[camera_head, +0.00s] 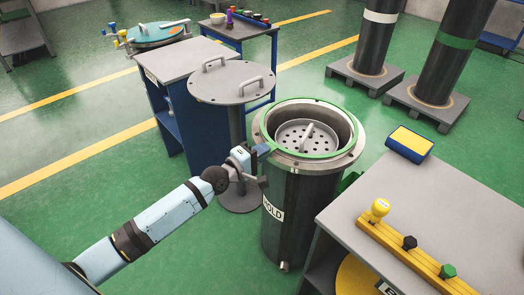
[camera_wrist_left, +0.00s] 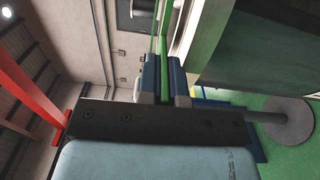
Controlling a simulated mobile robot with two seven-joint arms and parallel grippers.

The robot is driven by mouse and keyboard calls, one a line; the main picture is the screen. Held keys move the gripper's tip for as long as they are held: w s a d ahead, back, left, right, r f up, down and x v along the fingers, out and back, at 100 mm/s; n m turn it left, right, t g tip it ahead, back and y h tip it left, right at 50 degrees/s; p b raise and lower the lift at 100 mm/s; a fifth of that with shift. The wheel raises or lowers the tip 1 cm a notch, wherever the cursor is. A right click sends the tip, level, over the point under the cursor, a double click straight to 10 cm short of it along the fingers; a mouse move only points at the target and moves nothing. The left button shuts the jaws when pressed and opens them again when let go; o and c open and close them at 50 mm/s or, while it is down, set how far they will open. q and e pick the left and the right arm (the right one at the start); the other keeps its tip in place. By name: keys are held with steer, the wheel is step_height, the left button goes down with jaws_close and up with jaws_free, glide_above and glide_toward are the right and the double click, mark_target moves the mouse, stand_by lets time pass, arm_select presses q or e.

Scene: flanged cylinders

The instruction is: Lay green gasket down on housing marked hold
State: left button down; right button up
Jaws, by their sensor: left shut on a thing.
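The green gasket (camera_head: 312,156) is a thin ring at the top of the dark cylindrical housing (camera_head: 308,215), which bears a HOLD label (camera_head: 273,210). The ring is at the level of the steel flange (camera_head: 350,153); I cannot tell whether it touches all round. My left gripper (camera_head: 264,149) is at the left edge of the flange, shut on the gasket's near-left rim. In the left wrist view the green strip of the gasket (camera_wrist_left: 164,38) runs between the blue fingertips (camera_wrist_left: 163,75). My right gripper is not in view.
A perforated basket (camera_head: 300,133) with a handle sits inside the housing. A grey round lid (camera_head: 232,85) on a stand is close behind left. A grey bench (camera_head: 425,200) with a knob rack (camera_head: 415,255) is close on the right. Striped cylinders (camera_head: 378,35) on pallets stand behind.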

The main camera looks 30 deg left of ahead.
arm_select(q)
steer(key=shift+f, duration=0.3)
stand_by(0.6)
stand_by(2.1)
